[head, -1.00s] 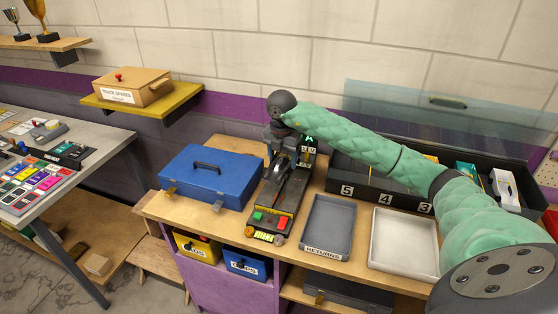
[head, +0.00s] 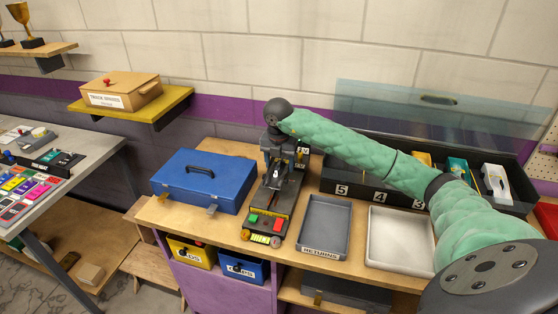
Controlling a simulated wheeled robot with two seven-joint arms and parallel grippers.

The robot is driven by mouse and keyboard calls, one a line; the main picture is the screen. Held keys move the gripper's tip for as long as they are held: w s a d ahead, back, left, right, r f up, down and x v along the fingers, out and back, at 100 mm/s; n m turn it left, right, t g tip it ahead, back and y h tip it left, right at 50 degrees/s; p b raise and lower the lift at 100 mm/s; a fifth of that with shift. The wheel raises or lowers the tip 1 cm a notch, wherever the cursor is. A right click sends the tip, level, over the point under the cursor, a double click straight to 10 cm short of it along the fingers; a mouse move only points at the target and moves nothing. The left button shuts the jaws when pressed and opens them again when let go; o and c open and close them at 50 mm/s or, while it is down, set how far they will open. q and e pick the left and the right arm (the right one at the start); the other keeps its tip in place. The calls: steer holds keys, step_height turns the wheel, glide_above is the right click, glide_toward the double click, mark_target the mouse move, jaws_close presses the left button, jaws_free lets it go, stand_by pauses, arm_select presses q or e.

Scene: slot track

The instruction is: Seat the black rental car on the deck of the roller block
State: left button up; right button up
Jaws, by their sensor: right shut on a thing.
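The roller block (head: 264,222) is a long dark unit on the wooden bench, with a green and a red button and a small yellow-green display at its near end. My right gripper (head: 275,172) points down over the far part of its deck, shut on a small dark thing that looks like the black rental car (head: 273,181). The car is small and dark against the dark deck, and the gripper partly hides it. I cannot tell whether it touches the deck. My left gripper is not in view.
A blue toolbox (head: 190,188) stands close left of the block. A grey RETURNS tray (head: 323,254) and a white tray (head: 400,260) lie to the right. A black numbered rack (head: 350,202) stands behind them, under my right arm.

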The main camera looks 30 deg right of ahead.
steer(key=shift+a+f, duration=0.1)
steer(key=shift+f, duration=1.15)
steer(key=shift+f+b, duration=0.4)
steer(key=shift+f, duration=0.5)
steer(key=shift+f+b, duration=0.15)
steer(key=shift+b, duration=0.25)
steer(key=shift+f, duration=0.35)
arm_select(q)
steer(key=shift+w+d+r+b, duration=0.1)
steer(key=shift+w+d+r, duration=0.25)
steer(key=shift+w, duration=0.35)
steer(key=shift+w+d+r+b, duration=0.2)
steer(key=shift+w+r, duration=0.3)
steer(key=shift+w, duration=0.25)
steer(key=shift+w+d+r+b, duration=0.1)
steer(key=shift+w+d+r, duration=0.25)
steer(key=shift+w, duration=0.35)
arm_select(e)
steer(key=shift+f, duration=0.1)
arm_select(q)
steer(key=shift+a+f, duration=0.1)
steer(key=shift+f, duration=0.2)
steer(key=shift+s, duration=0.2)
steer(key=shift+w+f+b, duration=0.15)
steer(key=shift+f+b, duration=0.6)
steer(key=shift+b, duration=0.25)
arm_select(e)
steer(key=shift+f, duration=0.55)
